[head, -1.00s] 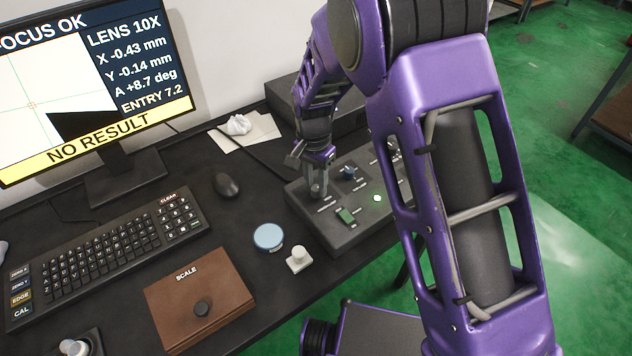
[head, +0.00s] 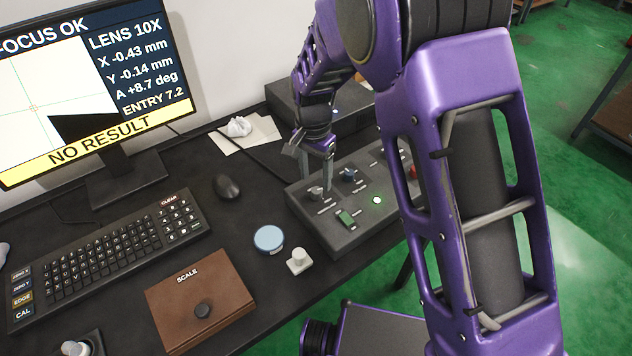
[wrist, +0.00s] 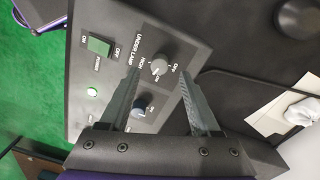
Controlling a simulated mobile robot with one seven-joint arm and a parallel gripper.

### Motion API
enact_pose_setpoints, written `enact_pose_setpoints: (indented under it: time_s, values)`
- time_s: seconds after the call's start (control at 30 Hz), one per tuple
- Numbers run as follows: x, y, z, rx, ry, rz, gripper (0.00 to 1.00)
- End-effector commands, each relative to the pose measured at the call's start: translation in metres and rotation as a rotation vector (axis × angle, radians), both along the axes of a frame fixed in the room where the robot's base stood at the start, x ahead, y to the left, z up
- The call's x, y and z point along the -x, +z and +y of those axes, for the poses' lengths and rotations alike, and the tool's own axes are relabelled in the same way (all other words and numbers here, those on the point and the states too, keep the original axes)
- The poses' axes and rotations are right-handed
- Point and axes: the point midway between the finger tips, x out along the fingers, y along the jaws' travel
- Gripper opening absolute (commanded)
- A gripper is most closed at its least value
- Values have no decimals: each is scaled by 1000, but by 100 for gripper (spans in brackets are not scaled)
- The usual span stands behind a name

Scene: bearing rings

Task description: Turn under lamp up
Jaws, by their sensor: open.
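The under lamp knob (wrist: 159,66) is grey and round, on a dark control panel (wrist: 115,18) labelled UNDER LAMP in the wrist view. Small position labels stand around it; its exact pointer setting is hard to read. In the head view the knob (head: 315,192) sits at the panel's left end. My gripper (wrist: 160,78) is open, and its two fingers lie on either side of the knob in the wrist picture, with nothing held. In the head view my gripper (head: 316,166) is just above and behind the knob, seemingly apart from it.
The monitor (head: 95,90) reads NO RESULT.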

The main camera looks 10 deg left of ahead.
Motion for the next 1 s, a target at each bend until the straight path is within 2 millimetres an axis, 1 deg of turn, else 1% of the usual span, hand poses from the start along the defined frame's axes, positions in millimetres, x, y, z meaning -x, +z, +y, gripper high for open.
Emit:
enact_pose_setpoints:
  time_s: [0.03,0.2,0.4,0.5,0.6,0.7,1.0]
  values:
    - [-1,16,1,-3,0,-4,64]
    - [-2,59,2,-3,0,-4,64]
    - [-2,103,4,-2,0,-3,64]
    - [-2,120,4,-2,0,-3,64]
    - [-2,131,4,-1,0,-1,64]
    - [-2,137,4,0,0,-1,64]
    - [-2,139,5,0,0,0,64]
